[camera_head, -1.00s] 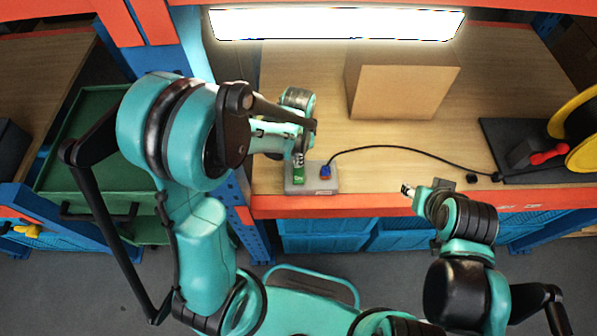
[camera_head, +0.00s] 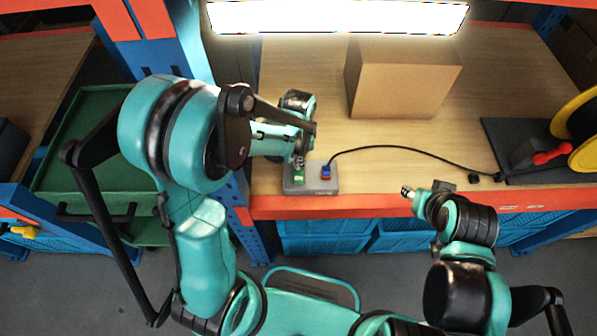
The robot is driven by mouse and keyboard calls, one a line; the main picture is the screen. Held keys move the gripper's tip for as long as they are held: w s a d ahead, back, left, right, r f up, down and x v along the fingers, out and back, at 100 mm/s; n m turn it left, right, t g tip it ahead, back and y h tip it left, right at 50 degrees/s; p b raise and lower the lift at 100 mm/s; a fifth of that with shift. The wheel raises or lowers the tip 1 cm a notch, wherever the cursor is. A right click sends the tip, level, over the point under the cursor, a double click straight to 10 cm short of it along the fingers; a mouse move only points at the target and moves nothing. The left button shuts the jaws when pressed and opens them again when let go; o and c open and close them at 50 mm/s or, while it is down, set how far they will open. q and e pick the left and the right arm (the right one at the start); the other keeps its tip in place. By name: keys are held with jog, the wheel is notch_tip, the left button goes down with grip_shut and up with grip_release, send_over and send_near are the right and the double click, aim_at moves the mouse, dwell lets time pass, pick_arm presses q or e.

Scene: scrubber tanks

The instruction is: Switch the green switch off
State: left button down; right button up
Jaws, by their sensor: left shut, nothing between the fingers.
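The green switch (camera_head: 299,180) sits on the left part of a small grey box (camera_head: 311,190) near the shelf's front edge. A blue switch (camera_head: 325,173) is beside it on the right. My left gripper (camera_head: 299,163) is shut and empty, pointing down at the far end of the green switch; I cannot tell whether it touches. Its fingers hide part of the switch. My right gripper (camera_head: 406,191) is in front of the shelf edge, to the right of the box; its fingers are too small to read.
A cardboard box (camera_head: 398,85) stands further back on the wooden shelf. A black cable (camera_head: 400,149) runs from the grey box to a black mat (camera_head: 500,150) with a red-handled item (camera_head: 550,153) and a yellow reel (camera_head: 585,150). A lamp (camera_head: 335,17) hangs above.

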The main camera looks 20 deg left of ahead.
pick_arm(q)
jog(key=shift+f, duration=0.35)
jog(key=shift+r, duration=0.1)
jog(key=shift+r+p, duration=2.4)
jog(key=shift+r, duration=1.05)
jog(key=s+a+r+n+t+b, duration=0.4)
jog(key=s+r+n+t+b, duration=0.2)
jog(key=s, duration=0.4)
jog(key=r+n+t, duration=0.1)
jog(key=n, duration=0.1)
jog(key=shift+s+a+r+n, duration=0.15)
jog(key=shift+a+r+n, duration=0.2)
jog(key=shift+r+n, duration=0.05)
